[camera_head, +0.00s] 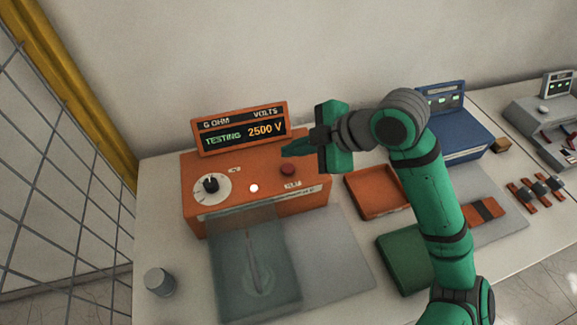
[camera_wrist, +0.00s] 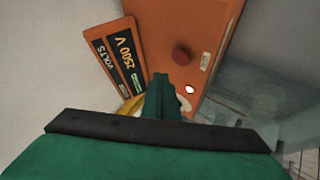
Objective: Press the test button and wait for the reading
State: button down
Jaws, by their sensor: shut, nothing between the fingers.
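An orange tester (camera_head: 258,183) stands on the table against the back wall. Its display (camera_head: 240,134) reads TESTING and 2500 V, and the display also shows in the wrist view (camera_wrist: 124,62). A round red button (camera_head: 288,170) is on the tester's top face, and it also shows in the wrist view (camera_wrist: 181,54). A dial (camera_head: 211,184) with a black knob is at the left. My gripper (camera_head: 288,151) is shut and empty, above and apart from the red button. Its fingers also show in the wrist view (camera_wrist: 164,82).
A see-through cover (camera_head: 228,270) lies in front of the tester over a grey mat (camera_head: 325,262). An orange tray (camera_head: 368,207), a green block (camera_head: 400,262) and a blue device (camera_head: 455,135) are to the right. A metal cylinder (camera_head: 159,282) stands front left, by a wire fence (camera_head: 55,160).

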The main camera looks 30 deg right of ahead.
jog(key=shift+r, duration=1.3)
